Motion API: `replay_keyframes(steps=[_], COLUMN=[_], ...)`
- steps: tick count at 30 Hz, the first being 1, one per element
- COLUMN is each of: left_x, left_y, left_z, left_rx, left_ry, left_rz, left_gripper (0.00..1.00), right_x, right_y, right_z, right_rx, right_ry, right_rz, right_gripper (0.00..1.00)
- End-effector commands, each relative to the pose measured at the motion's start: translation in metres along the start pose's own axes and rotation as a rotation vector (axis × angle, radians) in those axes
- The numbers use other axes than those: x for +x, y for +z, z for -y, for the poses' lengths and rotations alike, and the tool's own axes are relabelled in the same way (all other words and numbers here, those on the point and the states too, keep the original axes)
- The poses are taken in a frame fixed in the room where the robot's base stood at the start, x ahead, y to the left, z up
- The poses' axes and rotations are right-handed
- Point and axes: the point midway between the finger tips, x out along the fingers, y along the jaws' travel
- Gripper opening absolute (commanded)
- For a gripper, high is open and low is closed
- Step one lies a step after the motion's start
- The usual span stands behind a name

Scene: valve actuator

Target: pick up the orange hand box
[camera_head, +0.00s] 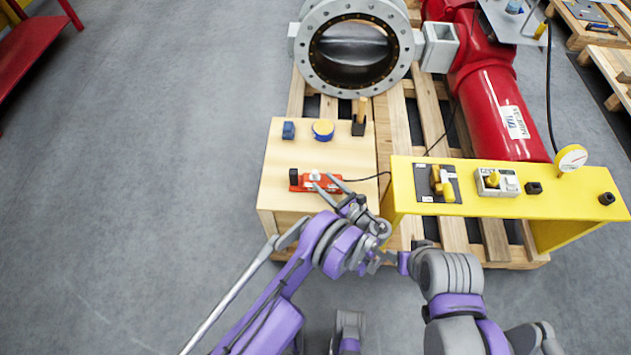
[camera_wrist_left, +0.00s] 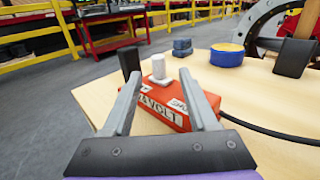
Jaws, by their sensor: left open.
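The orange hand box (camera_head: 301,183) lies on the light wooden box top, with a white knob on top, a black end at its left and a black cable leaving its right end. In the left wrist view the orange hand box (camera_wrist_left: 178,121) shows "VOLT" lettering. My left gripper (camera_head: 328,181) is open over the hand box. In the left wrist view its two fingers (camera_wrist_left: 158,88) reach over the hand box, one on each side of its middle; contact cannot be told. My right arm shows at lower right, but its gripper's jaws cannot be made out.
On the wooden box (camera_head: 272,170) stand a blue block (camera_head: 288,130), a blue-and-yellow round tin (camera_head: 323,129) and a wooden-handled tool (camera_head: 360,118). A yellow bench (camera_head: 510,202) with valves and a gauge stands at right. Behind is a large flanged valve (camera_head: 312,62).

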Motion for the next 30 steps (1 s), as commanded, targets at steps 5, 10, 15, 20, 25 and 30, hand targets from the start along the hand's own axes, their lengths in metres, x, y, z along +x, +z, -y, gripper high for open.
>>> replay_keyframes(steps=[5, 10, 15, 20, 25, 30], left_x=[0.019, 0.045, 0.051, 0.05, 0.05, 0.05], left_y=[0.0, 0.0, 0.0, 0.0, 0.0, 0.0], left_z=[-0.002, -0.002, -0.002, -0.002, -0.002, -0.002], left_rx=[0.0, -0.001, -0.001, -0.001, -0.001, -0.001], left_ry=[0.004, 0.002, 0.0, 0.0, 0.0, 0.0], left_rz=[0.0, 0.0, 0.0, 0.0, 0.0, 0.0], left_gripper=[0.59, 0.59, 0.59, 0.48, 0.18, 0.0], right_x=[0.0, 0.0, 0.0, 0.0, 0.0, 0.0], right_y=[0.0, 0.0, 0.0, 0.0, 0.0, 0.0], right_z=[0.0, 0.0, 0.0, 0.0, 0.0, 0.0], right_rx=[0.0, 0.0, 0.0, 0.0, 0.0, 0.0], right_ry=[0.0, 0.0, 0.0, 0.0, 0.0, 0.0], right_rz=[0.0, 0.0, 0.0, 0.0, 0.0, 0.0], right_gripper=[0.65, 0.65, 0.65, 0.65, 0.65, 0.65])
